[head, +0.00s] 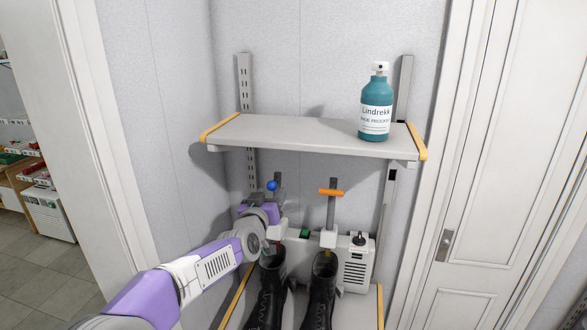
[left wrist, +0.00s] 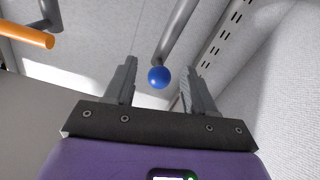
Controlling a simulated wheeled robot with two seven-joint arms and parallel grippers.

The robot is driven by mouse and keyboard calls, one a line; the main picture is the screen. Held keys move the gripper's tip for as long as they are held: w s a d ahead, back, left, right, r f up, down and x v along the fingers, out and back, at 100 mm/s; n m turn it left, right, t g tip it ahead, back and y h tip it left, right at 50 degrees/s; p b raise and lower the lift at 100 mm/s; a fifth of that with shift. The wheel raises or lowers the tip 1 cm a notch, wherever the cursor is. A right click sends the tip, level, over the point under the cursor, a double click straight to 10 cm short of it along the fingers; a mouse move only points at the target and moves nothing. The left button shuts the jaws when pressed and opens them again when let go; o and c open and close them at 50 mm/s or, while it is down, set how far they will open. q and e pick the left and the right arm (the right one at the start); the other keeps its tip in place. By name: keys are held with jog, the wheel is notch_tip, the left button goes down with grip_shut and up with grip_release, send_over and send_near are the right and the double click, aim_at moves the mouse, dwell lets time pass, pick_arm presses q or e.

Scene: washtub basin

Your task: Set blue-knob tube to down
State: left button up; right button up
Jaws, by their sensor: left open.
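The blue knob (head: 272,185) sits at the end of a grey tube (head: 278,178) on the boot dryer's left side. My left gripper (head: 266,199) is open just below and in front of the knob in the head view. In the left wrist view, the blue knob (left wrist: 158,77) shows between the two open fingers (left wrist: 161,68), apart from both as far as I can see. Its dark grey tube (left wrist: 177,32) runs up and away from it. My left gripper and arm hide the lower part of the tube in the head view. My right gripper is not in view.
An orange-handled tube (head: 331,192) stands upright to the right; its orange bar also shows in the left wrist view (left wrist: 27,37). Black boots (head: 321,290) stand below on the lower shelf. An upper shelf (head: 300,133) with a teal spray bottle (head: 375,105) overhangs the gripper.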

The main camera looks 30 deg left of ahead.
aim_at(275, 178)
pick_arm(q)
jog(key=shift+a+r, duration=0.15)
jog(key=shift+r, duration=0.35)
jog(key=shift+s+r, duration=0.25)
jog(key=shift+w+a, duration=0.15)
jog(key=shift+w, duration=0.15)
jog(key=shift+p+x, duration=0.65)
jog(key=shift+x, duration=2.45)
grip_shut()
jog(key=shift+f, duration=0.1)
